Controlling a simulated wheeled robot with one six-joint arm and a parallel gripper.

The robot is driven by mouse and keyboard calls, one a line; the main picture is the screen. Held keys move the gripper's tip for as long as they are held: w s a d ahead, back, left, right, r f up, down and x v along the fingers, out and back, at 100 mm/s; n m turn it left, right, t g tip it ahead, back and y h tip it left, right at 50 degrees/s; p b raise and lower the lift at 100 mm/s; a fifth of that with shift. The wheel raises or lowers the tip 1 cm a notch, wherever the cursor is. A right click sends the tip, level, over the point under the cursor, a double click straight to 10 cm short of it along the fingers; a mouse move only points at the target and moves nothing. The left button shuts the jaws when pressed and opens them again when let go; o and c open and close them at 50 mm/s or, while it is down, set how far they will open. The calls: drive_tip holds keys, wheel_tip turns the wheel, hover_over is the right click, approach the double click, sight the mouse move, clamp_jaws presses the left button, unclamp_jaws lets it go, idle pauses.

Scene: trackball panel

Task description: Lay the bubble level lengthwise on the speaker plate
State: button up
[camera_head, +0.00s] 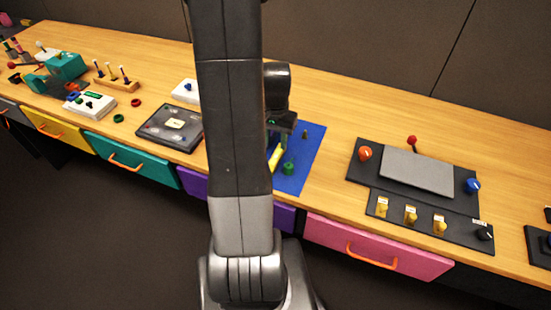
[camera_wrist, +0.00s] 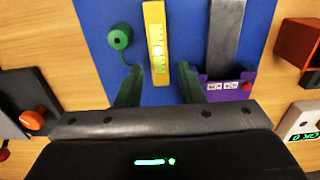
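The bubble level (camera_wrist: 154,45) is a yellow bar with a pale marked vial, lying on a blue mat (camera_wrist: 190,18). In the head view the level (camera_head: 275,158) shows as a short yellow piece beside my arm, which hides part of it. My gripper (camera_wrist: 158,78) is open, with its two dark green fingers apart on either side of the level's near end. I see a gap on both sides and no clear contact. A flat grey plate (camera_head: 418,171) on a dark panel at the right looks like the speaker plate, and its top is bare.
A green round object (camera_wrist: 120,36) and a grey metal bar with a purple end (camera_wrist: 221,88) lie beside the level. The dark panel (camera_head: 364,172) carries an orange knob, a blue knob, a red-tipped lever and yellow switches. Bare wood lies between mat and panel.

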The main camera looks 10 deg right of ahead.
sight(275, 157)
drive_tip(key=shift+s+a+f+p, duration=0.1)
drive_tip(key=shift+s+f+p, duration=0.05)
drive_tip(key=shift+f, duration=0.95)
drive_tip(key=shift+s+f+p, duration=0.15)
drive_tip(key=shift+f, duration=0.9)
drive_tip(key=shift+s+a+f+p, duration=0.1)
drive_tip(key=shift+s+f+p, duration=0.05)
drive_tip(key=shift+f, duration=0.95)
clamp_jaws()
